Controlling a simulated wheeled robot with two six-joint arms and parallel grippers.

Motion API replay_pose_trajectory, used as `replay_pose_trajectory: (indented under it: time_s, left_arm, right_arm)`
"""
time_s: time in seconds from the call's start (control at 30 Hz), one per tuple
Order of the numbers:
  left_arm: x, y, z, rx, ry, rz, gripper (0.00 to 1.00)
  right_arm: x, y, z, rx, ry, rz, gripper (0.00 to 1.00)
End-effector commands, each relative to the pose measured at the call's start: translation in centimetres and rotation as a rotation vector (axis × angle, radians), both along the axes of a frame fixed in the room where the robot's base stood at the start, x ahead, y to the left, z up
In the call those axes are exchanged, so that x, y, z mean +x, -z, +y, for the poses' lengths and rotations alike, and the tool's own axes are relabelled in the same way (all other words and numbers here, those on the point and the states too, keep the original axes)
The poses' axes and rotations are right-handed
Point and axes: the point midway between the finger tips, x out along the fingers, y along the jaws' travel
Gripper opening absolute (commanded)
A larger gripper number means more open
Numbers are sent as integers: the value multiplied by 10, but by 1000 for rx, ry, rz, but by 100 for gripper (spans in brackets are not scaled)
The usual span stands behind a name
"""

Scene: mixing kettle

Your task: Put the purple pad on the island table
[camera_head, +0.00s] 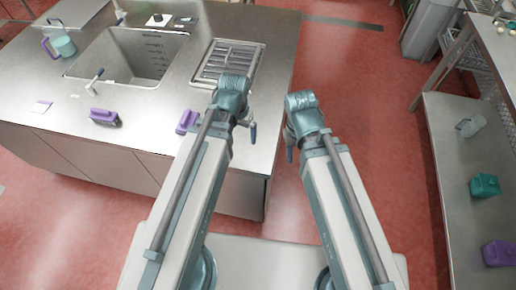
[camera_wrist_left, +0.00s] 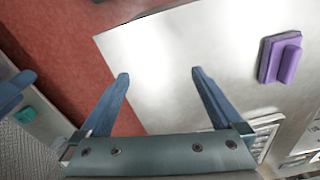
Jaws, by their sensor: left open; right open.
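A purple pad (camera_head: 186,122) with a raised grip lies on the steel island table (camera_head: 150,140), near its front edge. It also shows in the left wrist view (camera_wrist_left: 283,60), on the bare steel at the upper right. A second purple pad (camera_head: 104,117) lies further left on the same table. My left gripper (camera_head: 250,122) is over the table's right part, to the right of the nearer pad. In the left wrist view it is open (camera_wrist_left: 160,75), with nothing between its fingers. My right gripper (camera_head: 290,145) is open over the floor beside the table; its fingers are partly hidden.
A sink (camera_head: 135,55) and a slotted drain rack (camera_head: 228,62) are set in the table. A steel shelf (camera_head: 450,160) on the right bears a teal container (camera_head: 484,186) and a purple one (camera_head: 499,253). Red floor lies between.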

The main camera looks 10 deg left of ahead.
Motion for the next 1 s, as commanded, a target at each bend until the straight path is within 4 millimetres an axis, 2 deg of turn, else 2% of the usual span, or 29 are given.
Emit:
replay_pose_trajectory:
  time_s: [0.03,0.1,0.3,1.0]
  left_arm:
    - [-13,0,-19,20,24,21,100]
    - [-27,0,-37,47,39,46,100]
    - [-51,-1,-63,102,56,81,100]
    - [-55,-1,-67,110,58,87,100]
  right_arm:
    - [0,0,0,0,0,0,50]
    - [0,0,0,0,0,0,50]
    - [0,0,0,0,0,0,50]
    - [0,0,0,0,0,0,50]
